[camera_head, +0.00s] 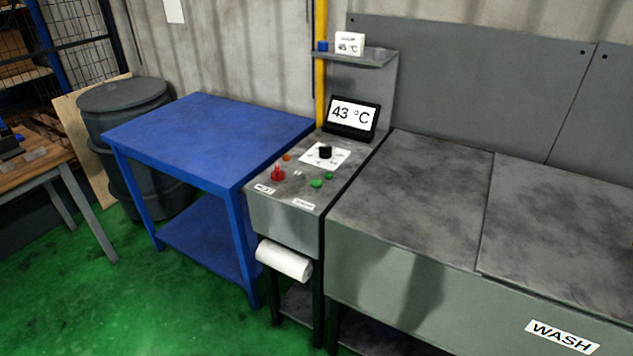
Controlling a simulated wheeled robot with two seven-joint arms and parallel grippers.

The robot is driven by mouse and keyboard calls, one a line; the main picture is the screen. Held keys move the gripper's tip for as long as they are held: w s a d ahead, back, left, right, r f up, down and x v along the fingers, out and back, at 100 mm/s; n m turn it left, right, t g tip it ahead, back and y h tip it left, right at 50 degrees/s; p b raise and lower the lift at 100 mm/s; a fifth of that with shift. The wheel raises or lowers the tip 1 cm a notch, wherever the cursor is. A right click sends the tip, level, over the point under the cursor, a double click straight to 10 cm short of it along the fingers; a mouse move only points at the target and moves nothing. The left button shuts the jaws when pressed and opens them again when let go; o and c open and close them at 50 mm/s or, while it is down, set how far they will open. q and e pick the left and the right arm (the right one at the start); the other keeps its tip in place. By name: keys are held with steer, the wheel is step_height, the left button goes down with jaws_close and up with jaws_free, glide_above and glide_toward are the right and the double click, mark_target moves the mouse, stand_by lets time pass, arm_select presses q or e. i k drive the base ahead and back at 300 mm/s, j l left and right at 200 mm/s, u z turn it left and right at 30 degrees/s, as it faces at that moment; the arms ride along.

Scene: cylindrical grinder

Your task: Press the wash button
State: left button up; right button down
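A grey control console (284,218) stands between a blue table and a long grey washer. Its top carries a red knob-like control (278,173), a small orange button (286,157), two green buttons (316,183) and a black dial (325,152) on a white plate. Small white labels (303,204) sit by the front edge, too small to read. A display (353,115) behind them reads 43 °C. The washer (430,285) bears a WASH sign (562,337) on its front. Neither of my grippers is in view.
The blue table (200,135) is bare. A dark barrel (125,95) and a wooden table (30,165) stand at left. A paper roll (284,260) hangs on the console's front. A shelf (365,58) is above the display. The green floor in front is clear.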

mark_target(315, 183)
steer(key=i+j+z, duration=0.3)
steer(key=i+j, duration=0.15)
steer(key=i+j+z, duration=0.1)
steer(key=j, duration=0.3)
steer(key=i+j+z, duration=0.15)
steer(key=i+j, duration=0.15)
steer(key=i+j+z, duration=0.15)
steer(key=j, duration=0.25)
steer(key=i+j+z, duration=0.15)
steer(key=j, duration=0.2)
steer(key=i+j+z, duration=0.15)
steer(key=j, duration=0.25)
steer(key=i+j+z, duration=0.15)
steer(key=j, duration=0.2)
steer(key=k, duration=0.05)
